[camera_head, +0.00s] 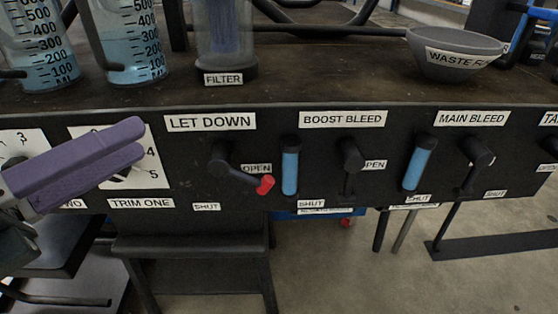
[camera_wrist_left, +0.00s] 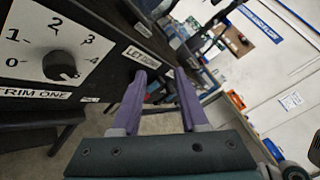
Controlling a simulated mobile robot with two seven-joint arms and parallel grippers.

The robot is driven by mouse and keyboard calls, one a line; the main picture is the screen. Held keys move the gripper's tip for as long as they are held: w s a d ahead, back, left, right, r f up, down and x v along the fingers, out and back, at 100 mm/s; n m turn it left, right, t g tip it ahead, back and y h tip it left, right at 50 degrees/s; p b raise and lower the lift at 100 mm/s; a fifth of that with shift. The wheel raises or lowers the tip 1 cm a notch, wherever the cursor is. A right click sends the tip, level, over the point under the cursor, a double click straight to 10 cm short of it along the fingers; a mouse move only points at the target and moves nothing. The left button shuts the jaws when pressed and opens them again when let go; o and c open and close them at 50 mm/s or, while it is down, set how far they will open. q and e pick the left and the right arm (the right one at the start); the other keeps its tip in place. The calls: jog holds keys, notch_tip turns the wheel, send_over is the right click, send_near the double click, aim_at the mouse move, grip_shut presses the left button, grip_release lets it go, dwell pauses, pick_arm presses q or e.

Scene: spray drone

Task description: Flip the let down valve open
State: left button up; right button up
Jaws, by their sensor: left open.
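The let down valve (camera_head: 237,173) is on the black panel under the LET DOWN label (camera_head: 210,122). Its black lever points right and slightly down, and its red tip (camera_head: 265,185) sits just below the OPEN label (camera_head: 257,168). A SHUT label (camera_head: 207,207) is below and left of the valve. My left gripper (camera_head: 138,141), with purple fingers, is left of the valve, in front of the TRIM ONE dial, and apart from the lever.
The BOOST BLEED valve (camera_head: 350,158) and MAIN BLEED valve (camera_head: 478,155) are further right. Blue cylinders (camera_head: 290,168) stand between the valves. Graduated jars (camera_head: 130,45), a filter (camera_head: 226,45) and a grey waste bowl (camera_head: 455,55) stand on the bench top. The TRIM ONE dial shows in the wrist view (camera_wrist_left: 60,66).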

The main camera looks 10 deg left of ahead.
pick_arm(q)
notch_tip(320, 180, down, 8)
jog(key=s+d+m+g+h+b, duration=0.1)
jog(key=d+m+g+h+b, duration=0.1)
jog(key=m+b, duration=0.25)
jog(key=shift+n, duration=0.45)
jog(key=b+x, duration=0.1)
jog(key=x, duration=0.8)
jog(key=shift+w+d+r, duration=0.1)
jog(key=shift+w, duration=0.05)
pick_arm(e)
notch_tip(320, 180, down, 8)
jog(key=shift+w+f, duration=0.15)
jog(key=shift+a, duration=0.1)
pick_arm(q)
grip_shut()
